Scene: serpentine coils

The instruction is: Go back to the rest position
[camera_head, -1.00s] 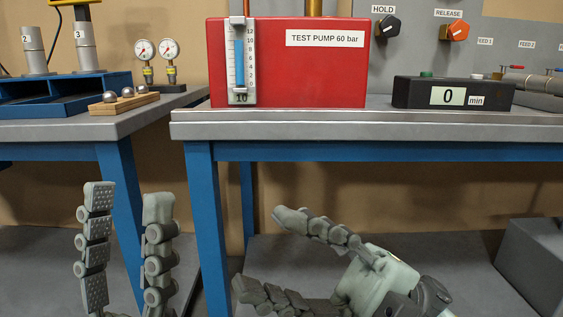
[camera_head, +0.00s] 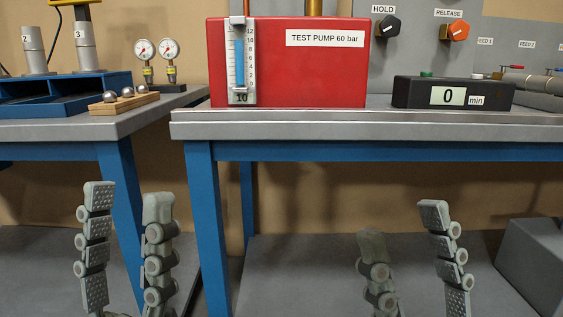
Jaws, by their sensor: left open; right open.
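My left gripper (camera_head: 128,202) is at the lower left, in front of the left bench's blue leg. Its two fingers point up and stand apart, with nothing between them. My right gripper (camera_head: 402,218) is at the lower right, below the edge of the main bench. Its two fingers also point up, spread apart and empty. The palms of both grippers are cut off or nearly cut off by the bottom of the picture.
The main bench (camera_head: 330,126) carries a red test pump (camera_head: 310,75) and a black timer box (camera_head: 410,93) reading 0. The left bench (camera_head: 60,129) holds a blue rack (camera_head: 105,82), two gauges and a wooden block (camera_head: 125,103) with steel balls. A grey box (camera_head: 532,265) stands at the lower right.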

